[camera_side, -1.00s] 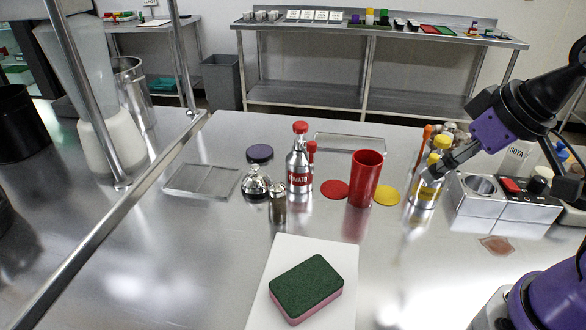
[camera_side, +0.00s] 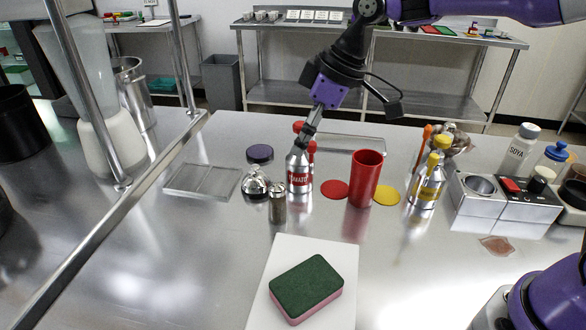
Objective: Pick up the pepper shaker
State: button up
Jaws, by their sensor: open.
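The small shaker with a metal top and a dark body (camera_side: 277,206), which looks like the pepper shaker, stands upright on the steel counter just behind the white board. My gripper (camera_side: 302,143) points down at the tomato bottle (camera_side: 299,178), above and slightly right of the shaker and apart from it. It is open, though its fingers look narrow from this side. It partly covers the top of the tomato bottle; whether it touches the bottle I cannot tell. Nothing shows held in it.
A round metal pot with a knob (camera_side: 255,184) stands close left of the shaker. A red cup (camera_side: 365,180) and yellow-capped bottles (camera_side: 428,180) stand to the right. A green and pink sponge (camera_side: 306,288) lies on the white board (camera_side: 345,255). The counter front left is clear.

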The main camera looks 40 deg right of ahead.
aim_at(278, 183)
jog(key=x, duration=0.7)
jog(key=shift+w+a+f, duration=0.15)
jog(key=shift+w+a, duration=0.15)
jog(key=shift+a, duration=0.05)
jog(key=x, duration=0.5)
jog(key=shift+s+f, duration=0.3)
jog(key=shift+f, duration=0.1)
grip_shut()
